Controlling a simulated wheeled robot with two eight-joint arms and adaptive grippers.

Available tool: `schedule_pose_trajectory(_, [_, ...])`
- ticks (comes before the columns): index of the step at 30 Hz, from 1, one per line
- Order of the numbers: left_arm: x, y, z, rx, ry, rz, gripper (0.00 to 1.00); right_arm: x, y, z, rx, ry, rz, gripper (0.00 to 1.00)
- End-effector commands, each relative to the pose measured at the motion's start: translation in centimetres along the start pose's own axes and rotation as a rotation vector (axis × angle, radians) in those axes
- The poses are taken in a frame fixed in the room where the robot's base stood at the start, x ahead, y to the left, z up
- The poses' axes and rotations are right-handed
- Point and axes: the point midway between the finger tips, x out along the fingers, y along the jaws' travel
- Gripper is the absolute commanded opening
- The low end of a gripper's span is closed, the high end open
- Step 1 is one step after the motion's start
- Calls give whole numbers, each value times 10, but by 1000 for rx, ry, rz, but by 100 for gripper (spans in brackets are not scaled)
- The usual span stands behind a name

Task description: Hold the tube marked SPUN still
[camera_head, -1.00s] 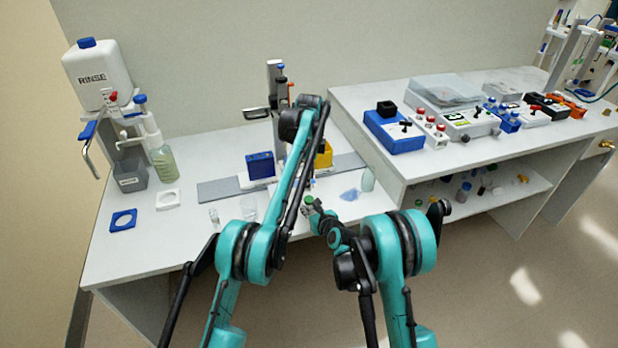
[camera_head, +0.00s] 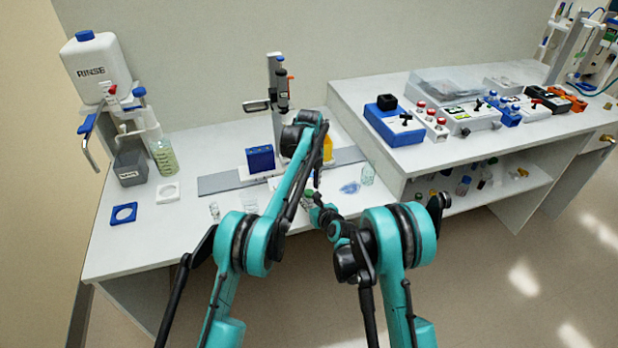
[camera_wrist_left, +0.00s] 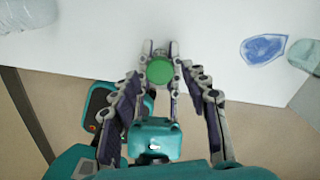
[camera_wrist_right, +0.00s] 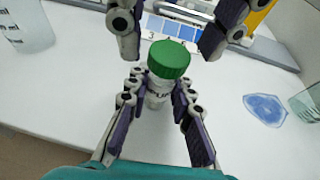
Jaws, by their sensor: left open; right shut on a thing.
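A clear tube with a green screw cap stands upright in my right gripper (camera_wrist_right: 158,108). In the right wrist view the tube (camera_wrist_right: 157,88) shows part of its dark lettering, "PU"; the rest is covered by the fingers. My right gripper is shut on the tube's body below the cap. My left gripper (camera_wrist_left: 160,72) is open, its fingers spread on either side of the green cap as seen in the left wrist view. In the right wrist view its fingers show above and beyond the cap, apart from it. In the head view the green cap (camera_head: 309,193) is small and partly hidden.
A blue rack (camera_head: 260,159) and a yellow block (camera_head: 328,149) stand behind the grippers, near an upright stand (camera_head: 276,85). A blue patch (camera_head: 350,188) and a clear glass (camera_head: 368,175) are to the right. A beaker (camera_wrist_right: 28,28) is at left. The front bench edge is close.

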Motion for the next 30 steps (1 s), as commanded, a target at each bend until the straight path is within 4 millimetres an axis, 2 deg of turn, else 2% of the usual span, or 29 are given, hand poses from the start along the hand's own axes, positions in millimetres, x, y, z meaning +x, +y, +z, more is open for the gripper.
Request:
schedule_pose_trajectory(4, [10,0,0,-1,0,0,46,0,0,0,0,0,0,0])
schedule_pose_trajectory(12, [12,0,0,-1,0,0,46,0,0,0,0,0,0,0])
schedule_pose_trajectory(13, [12,0,0,-1,0,0,43,0,0,0,0,0,0,0])
schedule_pose_trajectory(18, [12,0,0,-1,0,0,0,0,0,0,0,0,0,0])
schedule_pose_trajectory(26, [12,0,0,-8,0,0,0,0,0,0,0,0,0,0])
schedule_pose_trajectory(30, [12,0,0,-146,1,0,0,0,0,0,0,0,0,0])
